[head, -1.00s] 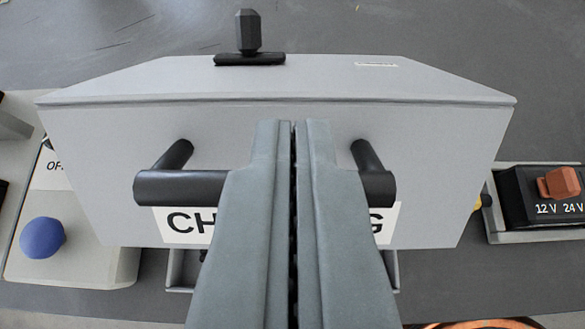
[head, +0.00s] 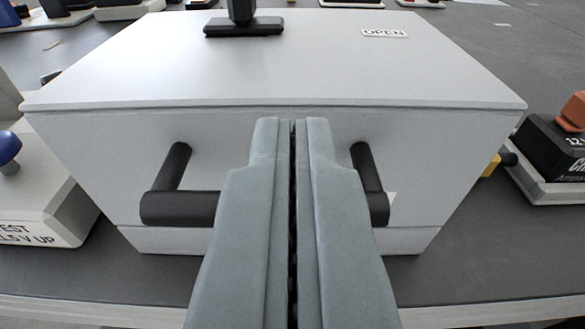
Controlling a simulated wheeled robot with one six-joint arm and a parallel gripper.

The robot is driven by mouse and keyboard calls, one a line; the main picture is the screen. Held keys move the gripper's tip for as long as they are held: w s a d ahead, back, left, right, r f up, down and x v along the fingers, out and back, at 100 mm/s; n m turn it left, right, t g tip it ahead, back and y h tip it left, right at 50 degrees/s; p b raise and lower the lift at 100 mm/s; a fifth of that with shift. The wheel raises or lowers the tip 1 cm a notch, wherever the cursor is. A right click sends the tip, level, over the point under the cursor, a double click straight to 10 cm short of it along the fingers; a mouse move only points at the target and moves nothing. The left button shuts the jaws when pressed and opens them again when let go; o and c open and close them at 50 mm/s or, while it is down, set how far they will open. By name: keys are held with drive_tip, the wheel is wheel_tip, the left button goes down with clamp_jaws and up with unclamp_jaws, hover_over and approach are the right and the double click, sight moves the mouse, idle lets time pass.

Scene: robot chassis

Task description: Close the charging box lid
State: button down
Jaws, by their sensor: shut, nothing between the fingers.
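The charging box is a grey box with a lid (head: 300,70) whose flat top carries a black knob (head: 243,27) and an "OPEN" label (head: 384,33). A black bar handle (head: 180,208) stands out from the lid's front face. The lid lies down on the box base (head: 165,240), with only a thin seam showing between them. My gripper (head: 292,122) is shut and empty, in front of the lid's front face and hiding the middle of the handle. I cannot tell whether the fingers touch the handle or face.
A grey unit with a blue knob (head: 8,148) stands to the left. A black switch box with an orange knob (head: 573,113) stands to the right. Other small devices line the back. The dark tabletop ends at a pale front edge (head: 120,312).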

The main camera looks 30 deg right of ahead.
drive_tip(key=shift+s+a+f, duration=0.1)
drive_tip(key=shift+s+f, duration=0.05)
drive_tip(key=shift+f, duration=0.35)
drive_tip(key=shift+s+f, duration=0.15)
drive_tip(key=shift+f, duration=0.45)
wheel_tip(320, 180, up, 5)
drive_tip(key=s+a+f, duration=0.1)
drive_tip(key=s+a, duration=0.4)
drive_tip(key=s, duration=0.2)
drive_tip(key=shift+s+f, duration=0.2)
